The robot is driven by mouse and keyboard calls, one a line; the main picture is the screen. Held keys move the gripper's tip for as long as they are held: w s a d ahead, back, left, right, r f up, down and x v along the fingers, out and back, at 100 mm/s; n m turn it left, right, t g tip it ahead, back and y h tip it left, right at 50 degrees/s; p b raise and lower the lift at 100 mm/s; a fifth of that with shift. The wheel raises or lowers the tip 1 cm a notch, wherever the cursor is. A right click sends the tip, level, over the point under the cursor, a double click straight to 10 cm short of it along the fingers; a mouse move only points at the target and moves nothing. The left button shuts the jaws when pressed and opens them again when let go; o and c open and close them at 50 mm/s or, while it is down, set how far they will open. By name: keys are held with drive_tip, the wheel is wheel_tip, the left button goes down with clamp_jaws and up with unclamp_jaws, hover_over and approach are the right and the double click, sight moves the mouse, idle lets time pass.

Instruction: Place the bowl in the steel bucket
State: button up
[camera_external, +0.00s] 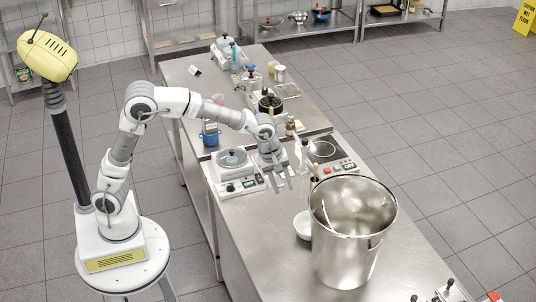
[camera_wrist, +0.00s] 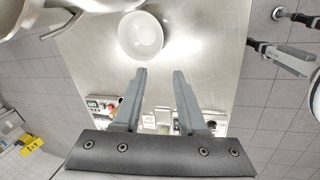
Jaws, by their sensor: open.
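The white bowl (camera_external: 303,226) sits on the steel table just left of the bucket, which hides part of it in the external view. It shows whole in the wrist view (camera_wrist: 140,36), beyond my fingertips. The steel bucket (camera_external: 345,250) is large and shiny and stands upright at the near part of the table. Part of shiny metal, likely the bucket (camera_wrist: 30,18), shows at the top left of the wrist view. My gripper (camera_external: 281,187) is open and empty above the table, behind the bowl. Its two fingers (camera_wrist: 160,75) are apart and do not touch the bowl.
A silver appliance with a round lid (camera_external: 233,165) stands left of my gripper. A hot plate (camera_external: 325,155) stands behind the bucket. Small bottles (camera_external: 447,290) stand at the near right corner. The steel table (camera_external: 262,218) is bare left of the bowl.

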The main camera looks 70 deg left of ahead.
hover_over(295, 223)
drive_tip(key=s, duration=0.2)
wheel_tip(295, 223, down, 13)
drive_tip(key=shift+p+x, duration=0.35)
drive_tip(key=shift+x, duration=2.45)
drive_tip(key=shift+w+d+r, duration=0.1)
drive_tip(key=shift+w+d, duration=0.05)
clamp_jaws()
